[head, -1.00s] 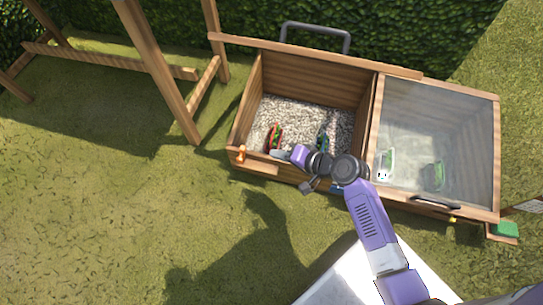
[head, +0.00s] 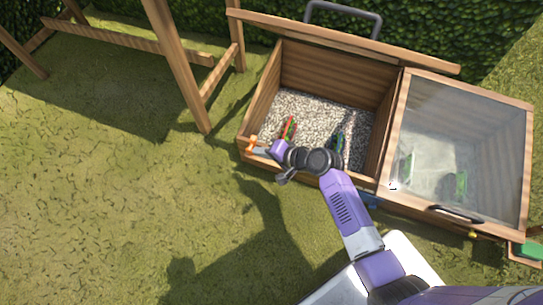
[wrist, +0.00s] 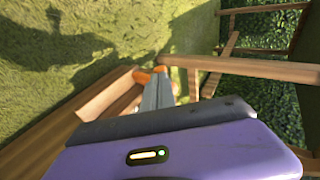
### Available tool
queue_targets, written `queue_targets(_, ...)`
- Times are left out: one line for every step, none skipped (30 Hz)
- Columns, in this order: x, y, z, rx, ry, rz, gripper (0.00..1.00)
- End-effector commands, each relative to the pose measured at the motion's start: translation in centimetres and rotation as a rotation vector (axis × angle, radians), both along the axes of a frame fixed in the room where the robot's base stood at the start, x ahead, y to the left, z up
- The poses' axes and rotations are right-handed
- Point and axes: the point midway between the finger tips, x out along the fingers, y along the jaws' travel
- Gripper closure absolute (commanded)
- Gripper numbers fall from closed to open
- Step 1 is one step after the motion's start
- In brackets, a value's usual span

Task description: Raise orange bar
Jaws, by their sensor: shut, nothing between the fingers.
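The orange bar (head: 252,142) is a small upright piece at the front left corner of the open wooden box. My gripper (head: 262,151) is shut and empty, with its grey fingertips right beside the bar's lower part. In the wrist view the grey fingers (wrist: 158,92) point at the bar. Orange parts of the bar (wrist: 141,76) show just left of and beyond the fingertips, and the fingers hide some of it. I cannot tell whether they touch it.
The open wooden box (head: 338,72) has a gravel floor with a red-and-green thing (head: 289,127) and a dark green thing (head: 337,140) in it. A glass-lidded compartment (head: 465,140) adjoins it on the right. A wooden frame (head: 178,65) stands left. Grass in front is clear.

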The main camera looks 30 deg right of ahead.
Motion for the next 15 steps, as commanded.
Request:
queue_targets(0.45,0.21,-0.61,0.001,-0.001,0.001,1.00)
queue_targets(0.63,0.31,-0.72,0.001,-0.001,0.001,1.00)
queue_targets(0.83,0.41,-0.84,0.001,-0.001,0.001,1.00)
queue_targets(0.96,0.46,-0.90,0.000,0.000,0.001,1.00)
queue_targets(1.07,0.51,-0.95,0.000,0.000,0.001,1.00)
queue_targets(1.16,0.55,-0.98,0.000,0.000,0.001,1.00)
queue_targets(1.21,0.56,-0.99,0.000,0.000,0.001,1.00)
queue_targets(1.23,0.58,-1.00,0.000,0.000,0.001,1.00)
queue_targets(1.26,0.58,-0.99,0.000,0.000,0.001,1.00)
queue_targets(1.26,0.59,-0.97,0.000,0.000,0.001,1.00)
queue_targets(1.26,0.59,-0.96,0.000,0.000,0.001,1.00)
queue_targets(1.25,0.58,-0.95,0.000,0.000,0.001,1.00)
queue_targets(1.25,0.59,-0.94,0.000,0.000,0.001,1.00)
queue_targets(1.24,0.58,-0.94,0.000,0.000,0.001,1.00)
queue_targets(1.24,0.58,-0.94,0.000,0.000,0.001,1.00)
